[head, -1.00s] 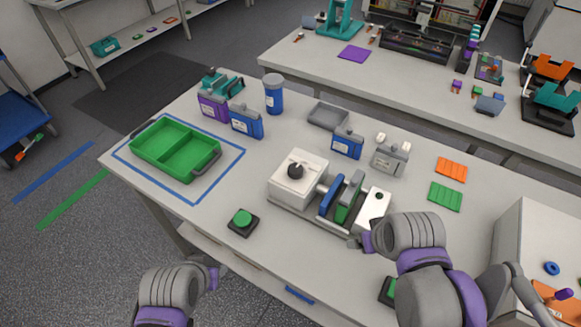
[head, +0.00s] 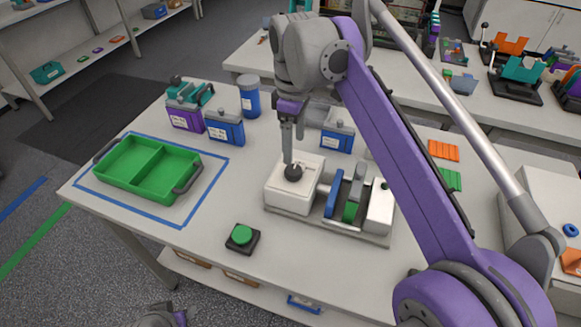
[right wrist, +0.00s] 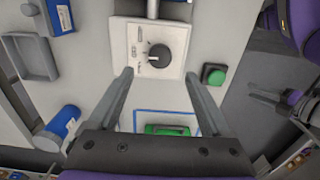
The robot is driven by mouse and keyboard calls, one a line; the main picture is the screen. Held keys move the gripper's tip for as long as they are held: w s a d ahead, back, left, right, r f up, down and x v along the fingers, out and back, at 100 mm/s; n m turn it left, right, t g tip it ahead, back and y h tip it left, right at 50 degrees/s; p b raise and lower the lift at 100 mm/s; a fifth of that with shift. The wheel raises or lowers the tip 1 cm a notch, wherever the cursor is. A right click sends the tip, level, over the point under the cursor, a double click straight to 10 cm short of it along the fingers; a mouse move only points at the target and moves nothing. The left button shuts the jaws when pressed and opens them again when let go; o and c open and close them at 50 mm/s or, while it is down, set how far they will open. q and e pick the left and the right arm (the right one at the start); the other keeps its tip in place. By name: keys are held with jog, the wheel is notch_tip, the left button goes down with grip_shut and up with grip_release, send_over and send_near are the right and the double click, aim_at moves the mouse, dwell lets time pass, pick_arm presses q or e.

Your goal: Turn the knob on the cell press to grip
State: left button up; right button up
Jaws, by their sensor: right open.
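The cell press (head: 283,198) stands near the middle of the table, with a white block carrying a round dark knob (head: 292,173) on top. Blue and green plates stand upright between this block and a white end block. In the right wrist view, the knob (right wrist: 159,55) has a pale pointer mark; the labels beside it are too small to read. My right gripper (head: 289,158) points down just above the knob. Its fingers (right wrist: 158,74) are apart, with nothing between them visibly gripped. My left gripper (head: 180,317) barely shows at the bottom edge; its fingers are unclear.
A green push button (head: 241,235) sits at the table's front edge. A green two-part tray (head: 174,199) lies inside a blue taped outline on the left. Blue and purple cells, a blue jar (head: 249,97) and a blue cell (head: 337,138) stand behind the press.

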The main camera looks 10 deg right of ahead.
aim_at(293, 169)
notch_tip(293, 169, down, 8)
jog(key=shift+f+b, duration=0.15)
jog(key=shift+b, duration=0.35)
grip_shut()
jog(key=shift+m, duration=0.4)
jog(key=m+p, duration=0.2)
jog(key=shift+m, duration=0.4)
jog(key=shift+m+p, duration=0.7)
jog(key=shift+m, duration=1.4)
